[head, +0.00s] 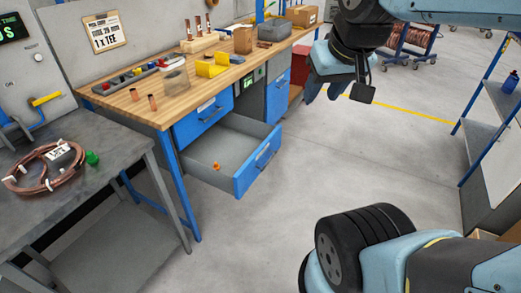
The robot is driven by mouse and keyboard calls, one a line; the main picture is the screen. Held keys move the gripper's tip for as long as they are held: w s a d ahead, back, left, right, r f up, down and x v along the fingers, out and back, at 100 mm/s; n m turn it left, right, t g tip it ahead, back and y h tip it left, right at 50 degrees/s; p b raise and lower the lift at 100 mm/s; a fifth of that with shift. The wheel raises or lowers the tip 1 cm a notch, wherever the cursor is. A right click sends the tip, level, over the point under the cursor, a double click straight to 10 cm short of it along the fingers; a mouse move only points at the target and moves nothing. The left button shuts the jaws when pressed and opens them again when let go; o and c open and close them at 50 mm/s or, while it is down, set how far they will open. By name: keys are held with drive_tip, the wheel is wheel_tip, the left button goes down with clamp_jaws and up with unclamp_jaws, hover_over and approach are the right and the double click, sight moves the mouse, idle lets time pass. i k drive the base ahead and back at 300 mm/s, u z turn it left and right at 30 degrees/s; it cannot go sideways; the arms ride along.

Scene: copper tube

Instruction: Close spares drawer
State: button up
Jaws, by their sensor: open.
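Above the open drawer, another blue drawer (203,116) is shut. A grey metal table (90,190) with coiled copper tube stands at left. The floor (310,165) right of the drawer is clear.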

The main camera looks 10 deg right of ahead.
sight(243, 148)
drive_tip(key=z, duration=0.05)
drive_tip(key=i, duration=0.95)
drive_tip(key=z, duration=0.25)
drive_tip(key=k, duration=1.6)
drive_tip(key=u, duration=0.7)
drive_tip(key=i, duration=1)
drive_tip(key=z, duration=0.1)
